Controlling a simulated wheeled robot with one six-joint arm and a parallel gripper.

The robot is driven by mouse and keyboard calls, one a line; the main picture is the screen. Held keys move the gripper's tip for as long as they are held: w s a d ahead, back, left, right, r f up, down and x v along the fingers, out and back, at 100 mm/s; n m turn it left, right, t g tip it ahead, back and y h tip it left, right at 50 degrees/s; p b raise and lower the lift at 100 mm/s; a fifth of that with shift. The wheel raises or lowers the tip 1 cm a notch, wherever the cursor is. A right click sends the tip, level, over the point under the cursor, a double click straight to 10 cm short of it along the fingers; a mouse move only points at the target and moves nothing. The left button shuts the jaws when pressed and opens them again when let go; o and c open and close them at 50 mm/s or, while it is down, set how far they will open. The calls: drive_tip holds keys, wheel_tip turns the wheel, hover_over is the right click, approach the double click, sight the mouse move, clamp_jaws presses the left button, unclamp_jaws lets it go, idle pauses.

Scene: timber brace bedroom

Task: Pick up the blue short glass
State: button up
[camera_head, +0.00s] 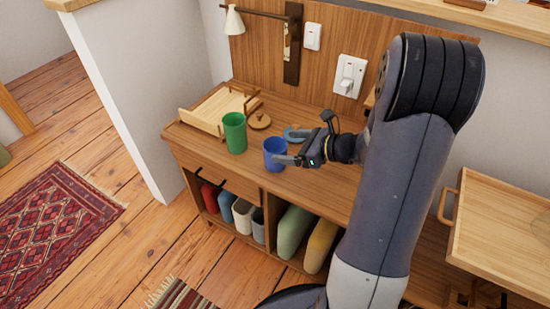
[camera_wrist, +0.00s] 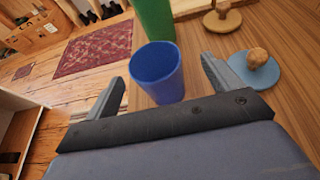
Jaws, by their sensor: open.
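The blue short glass (camera_head: 275,153) stands upright on the wooden desk (camera_head: 313,182), near its front edge. My gripper (camera_head: 291,145) is open beside the glass, on its right in the head view. In the wrist view the blue glass (camera_wrist: 158,73) stands upright ahead of my open gripper (camera_wrist: 162,80), between the two fingers as seen from there. I cannot tell whether a finger touches it. The glass looks empty.
A taller green cup (camera_head: 235,132) stands just left of the glass. A light blue disc with a wooden knob (camera_wrist: 252,70) lies close to one finger. A wooden tray (camera_head: 215,110) and a round wooden lid (camera_head: 260,121) are behind. A wall panel (camera_head: 262,60) rises at the back.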

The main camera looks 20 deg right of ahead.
sight(265, 147)
drive_tip(key=x, duration=0.2)
drive_tip(key=b+x, duration=0.1)
drive_tip(key=x, duration=0.1)
drive_tip(key=shift+a+f, duration=0.2)
drive_tip(key=shift+a, duration=0.25)
drive_tip(key=shift+c, duration=0.6)
drive_tip(key=c, duration=1.1)
